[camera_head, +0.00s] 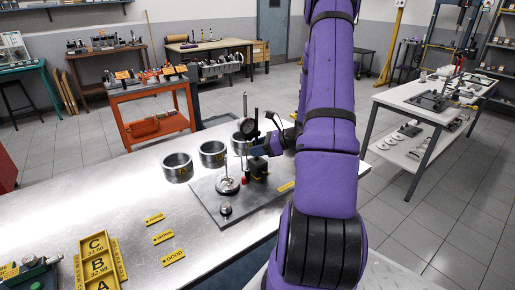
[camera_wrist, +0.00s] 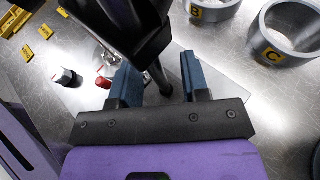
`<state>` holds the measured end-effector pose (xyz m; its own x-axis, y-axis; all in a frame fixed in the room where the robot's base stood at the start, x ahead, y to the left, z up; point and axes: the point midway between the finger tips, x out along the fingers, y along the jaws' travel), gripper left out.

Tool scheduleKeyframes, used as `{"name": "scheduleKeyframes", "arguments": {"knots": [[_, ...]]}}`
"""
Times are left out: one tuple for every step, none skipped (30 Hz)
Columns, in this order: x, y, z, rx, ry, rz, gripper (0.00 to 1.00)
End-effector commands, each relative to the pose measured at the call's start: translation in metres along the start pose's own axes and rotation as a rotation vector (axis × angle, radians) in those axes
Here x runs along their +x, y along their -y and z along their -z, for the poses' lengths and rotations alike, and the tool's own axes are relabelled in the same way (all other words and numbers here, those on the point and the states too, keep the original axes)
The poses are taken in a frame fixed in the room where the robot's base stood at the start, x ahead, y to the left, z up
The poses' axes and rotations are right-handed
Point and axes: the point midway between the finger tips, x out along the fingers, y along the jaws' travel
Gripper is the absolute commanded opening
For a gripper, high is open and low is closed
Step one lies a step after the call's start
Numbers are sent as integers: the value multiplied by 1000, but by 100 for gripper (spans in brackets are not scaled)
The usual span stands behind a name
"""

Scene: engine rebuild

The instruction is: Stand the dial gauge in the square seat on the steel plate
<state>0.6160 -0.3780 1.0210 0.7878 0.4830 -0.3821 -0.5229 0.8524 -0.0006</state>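The dial gauge (camera_head: 251,129) has a round black dial on an upright stand, with a dark block and a red part low down. It is over the far part of the steel plate (camera_head: 240,204). I cannot make out the square seat or whether the base sits in it. My gripper (camera_head: 262,147) is at the stand, just below the dial. In the wrist view, the blue fingers of my gripper (camera_wrist: 163,84) are apart, on either side of the dark post (camera_wrist: 158,76), with a visible gap on the right. The gauge's dark upper part hides some of the left finger and plate.
A round metal fixture (camera_head: 228,184) with an upright rod and a small black knob (camera_head: 225,209) stand on the plate. Several steel rings (camera_head: 177,168) stand behind it. Yellow labels (camera_head: 163,237) and a yellow lettered tray (camera_head: 81,264) lie to the left; the bench between is clear.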

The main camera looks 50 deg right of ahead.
Motion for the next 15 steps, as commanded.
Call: {"name": "scheduleKeyframes", "arguments": {"knots": [[0, 0, 1, 2, -2, 0, 42], [0, 0, 1, 2, -2, 0, 42], [-1, 0, 1, 2, -2, 0, 42], [-2, 0, 1, 2, -2, 0, 42], [-4, 0, 1, 2, -2, 1, 42], [-7, 0, 1, 1, -1, 1, 42], [-10, 0, 1, 1, -1, 2, 42], [-14, 0, 0, 1, -1, 2, 42], [-20, 0, 0, 0, -2, 2, 42], [-25, 1, 0, 0, -2, 4, 42], [-31, 1, 0, 0, -2, 5, 42], [-38, 1, 0, -1, -1, 4, 42], [-44, 1, 0, 0, -1, 4, 42], [-50, 1, 0, 0, -2, 4, 42], [-58, 0, 0, 1, -2, 4, 42]]}}
